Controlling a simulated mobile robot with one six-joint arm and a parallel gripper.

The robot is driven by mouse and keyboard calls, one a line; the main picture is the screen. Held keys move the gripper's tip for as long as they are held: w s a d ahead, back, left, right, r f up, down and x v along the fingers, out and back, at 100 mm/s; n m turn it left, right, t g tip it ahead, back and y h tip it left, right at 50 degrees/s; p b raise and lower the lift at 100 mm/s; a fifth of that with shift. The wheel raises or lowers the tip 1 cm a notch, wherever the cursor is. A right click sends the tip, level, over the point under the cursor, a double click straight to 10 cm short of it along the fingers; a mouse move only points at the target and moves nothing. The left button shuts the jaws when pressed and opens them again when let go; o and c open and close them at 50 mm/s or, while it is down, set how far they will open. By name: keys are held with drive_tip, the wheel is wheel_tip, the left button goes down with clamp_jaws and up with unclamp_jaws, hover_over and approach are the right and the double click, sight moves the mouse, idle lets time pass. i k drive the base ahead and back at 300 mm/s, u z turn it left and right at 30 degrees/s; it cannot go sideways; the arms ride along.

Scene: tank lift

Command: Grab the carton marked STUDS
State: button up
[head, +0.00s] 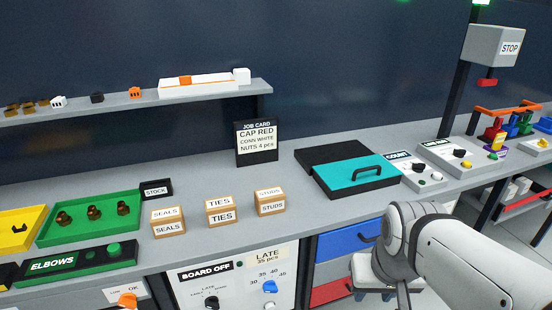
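The carton marked STUDS (271,201) is a small brown box with white labels on its top and front. It stands upright on the grey bench, the rightmost of three similar cartons. The TIES carton (220,211) stands just left of it, with a small gap. The SEALS carton (168,222) stands further left. My arm comes in from the lower right, in front of the bench and well right of the STUDS carton. My gripper's fingers cannot be made out, and nothing is seen touching the carton.
A black job card (256,144) stands behind the cartons. A teal lid with a black handle (352,176) lies to the right. A green tray (92,215) with brown elbows is at left. A shelf (130,103) runs above. Bare bench lies between the STUDS carton and the teal lid.

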sight(270, 201)
drive_tip(key=u, duration=0.2)
drive_tip(key=i, duration=0.9)
drive_tip(key=u, duration=0.45)
drive_tip(key=k, duration=0.95)
drive_tip(key=u, duration=0.15)
drive_tip(key=i, duration=0.95)
drive_tip(key=z, duration=0.05)
